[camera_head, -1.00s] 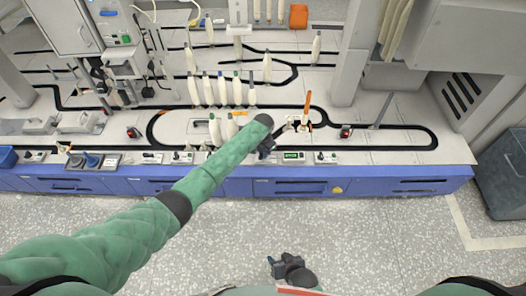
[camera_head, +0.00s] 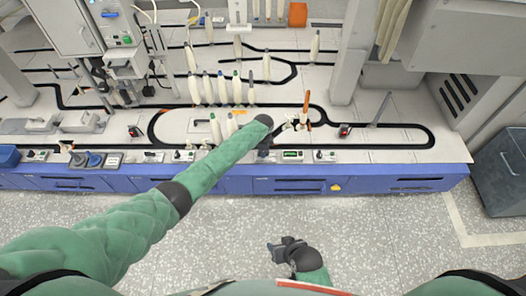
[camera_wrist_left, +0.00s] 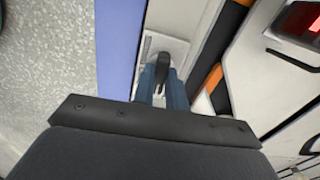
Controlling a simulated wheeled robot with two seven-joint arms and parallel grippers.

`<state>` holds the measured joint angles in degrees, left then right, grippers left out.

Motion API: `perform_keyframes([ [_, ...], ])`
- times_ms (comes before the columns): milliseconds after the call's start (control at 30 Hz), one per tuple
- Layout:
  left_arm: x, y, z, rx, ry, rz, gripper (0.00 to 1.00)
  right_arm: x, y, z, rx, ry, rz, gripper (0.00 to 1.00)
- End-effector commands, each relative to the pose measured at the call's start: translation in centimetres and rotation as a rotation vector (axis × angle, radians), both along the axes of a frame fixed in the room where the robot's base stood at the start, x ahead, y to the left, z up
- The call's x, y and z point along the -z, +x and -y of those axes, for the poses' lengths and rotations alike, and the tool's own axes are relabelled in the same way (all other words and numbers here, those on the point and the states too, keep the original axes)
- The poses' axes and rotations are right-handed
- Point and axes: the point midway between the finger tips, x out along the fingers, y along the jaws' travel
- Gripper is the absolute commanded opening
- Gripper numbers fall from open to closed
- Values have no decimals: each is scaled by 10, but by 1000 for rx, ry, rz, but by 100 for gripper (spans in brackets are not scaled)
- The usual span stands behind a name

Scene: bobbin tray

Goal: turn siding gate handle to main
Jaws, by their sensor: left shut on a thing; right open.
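The siding gate handle seems to be the dark lever (camera_wrist_left: 162,66) on a small pale plate (camera_wrist_left: 178,48) in the left wrist view. My left gripper (camera_wrist_left: 161,88) is shut on this lever, with one blue-grey finger on each side of it. In the head view my left gripper (camera_head: 264,151) is at the front strip of the bench, just left of a green display. The lever is hidden there by the gripper and arm. Markings for main or siding cannot be read. My right gripper (camera_head: 276,252) is open and empty, low over the floor in front of the bench.
A black track loop (camera_head: 390,147) runs along the bench top. Several white bobbins (camera_head: 222,88) stand behind my left arm. An orange-tipped upright (camera_head: 306,103) stands right of the gripper. The green display (camera_head: 292,155) is close by. Floor in front is clear.

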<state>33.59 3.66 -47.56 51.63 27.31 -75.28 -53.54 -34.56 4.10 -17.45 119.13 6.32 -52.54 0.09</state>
Motion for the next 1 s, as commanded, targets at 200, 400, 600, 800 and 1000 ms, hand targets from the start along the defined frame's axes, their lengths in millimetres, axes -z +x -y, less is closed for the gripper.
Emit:
perform_keyframes([
  [200, 0, 0, 1, 52, -1, 1, 0, -3, 0, -1, -1, 0, -3, 47],
  [400, 0, 0, 1, 63, -1, 1, 0, -5, 0, -1, -1, 1, -1, 47],
  [600, 0, 0, 1, 63, -1, 1, 0, -6, 0, 0, 0, 1, 1, 47],
  [800, 0, 0, 1, 63, -1, 1, 35, -5, 0, 0, -1, 1, 0, 47],
  [1000, 0, 0, 0, 62, -1, 0, 35, -3, 0, 0, -1, -1, -3, 47],
])
